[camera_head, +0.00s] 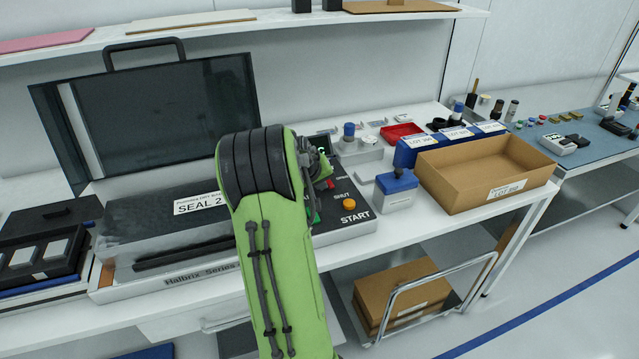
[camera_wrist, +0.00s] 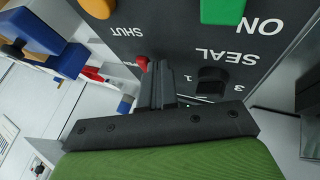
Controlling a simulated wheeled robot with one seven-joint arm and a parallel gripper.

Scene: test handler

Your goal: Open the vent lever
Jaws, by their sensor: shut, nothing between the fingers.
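The vent lever shows as a small red tip (camera_wrist: 142,62) near the SHUT label in the wrist view. It also shows as a small red piece (camera_head: 330,184) on the dark control panel (camera_head: 352,229) in the head view. The rest of the lever is hidden behind my gripper. My gripper (camera_wrist: 160,76) is shut and empty, its fingertips over the panel just right of the red tip. I cannot tell whether they touch it. In the head view my green arm covers part of the sealing machine (camera_head: 125,216) and most of my gripper.
The panel has a green button (camera_wrist: 222,10), an orange button (camera_wrist: 97,8) and a black SEAL selector knob (camera_wrist: 212,80) close to my fingers. A blue-lidded container (camera_head: 397,181) and a cardboard box (camera_head: 482,178) stand to the right. A shelf (camera_head: 240,25) runs above.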

